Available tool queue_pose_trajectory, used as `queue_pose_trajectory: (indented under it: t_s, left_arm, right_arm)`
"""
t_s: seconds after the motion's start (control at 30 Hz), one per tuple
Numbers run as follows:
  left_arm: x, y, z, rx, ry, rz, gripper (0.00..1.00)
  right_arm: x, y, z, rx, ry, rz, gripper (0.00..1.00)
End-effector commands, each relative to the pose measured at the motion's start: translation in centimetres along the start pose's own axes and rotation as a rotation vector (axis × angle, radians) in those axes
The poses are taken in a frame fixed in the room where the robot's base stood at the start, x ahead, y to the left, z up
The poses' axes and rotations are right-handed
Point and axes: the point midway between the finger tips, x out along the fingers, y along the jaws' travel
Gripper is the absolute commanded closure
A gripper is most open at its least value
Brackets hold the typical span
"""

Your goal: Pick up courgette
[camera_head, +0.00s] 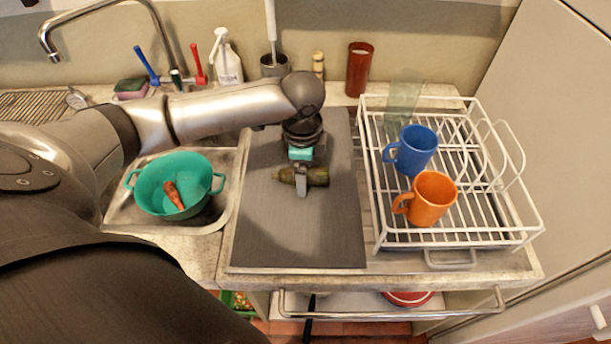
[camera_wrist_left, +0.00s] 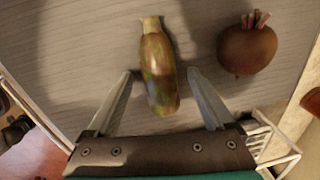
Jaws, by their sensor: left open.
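The courgette (camera_head: 318,177), mottled green and brown, lies on the grey board (camera_head: 262,225) on the worktop. In the left wrist view the courgette (camera_wrist_left: 158,75) has its pale stem end pointing to the top and its rounded end toward my palm. My left gripper (camera_head: 301,186) is over the courgette and partly covers it in the head view. In the left wrist view its two fingers (camera_wrist_left: 160,72) are open, one on each side of the courgette, with a visible gap on both sides. My right gripper is not in view.
A round brown beetroot-like vegetable (camera_wrist_left: 247,48) lies beside the courgette in the wrist view. The white dish rack (camera_head: 490,238) with a blue mug (camera_head: 415,150) and an orange mug (camera_head: 431,199) stands right. A teal colander (camera_head: 155,190) holding a carrot (camera_head: 173,195) is in the sink.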

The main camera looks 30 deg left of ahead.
Motion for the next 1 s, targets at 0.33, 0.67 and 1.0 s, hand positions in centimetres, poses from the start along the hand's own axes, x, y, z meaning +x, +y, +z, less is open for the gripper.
queue_pose_trajectory:
  t_s: [0.33, 0.67, 1.0]
  left_arm:
    - [-0.07, -0.02, 0.0, 0.0, 0.0, 0.0, 0.34]
    - [-0.08, -0.02, 0.01, 0.0, 0.0, 0.0, 0.71]
    - [-0.08, -0.03, 0.02, 0.0, 0.0, 0.0, 1.0]
  right_arm:
    - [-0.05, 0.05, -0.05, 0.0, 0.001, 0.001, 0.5]
    - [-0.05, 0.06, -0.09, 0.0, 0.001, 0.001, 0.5]
    - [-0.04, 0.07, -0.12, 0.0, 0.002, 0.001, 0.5]
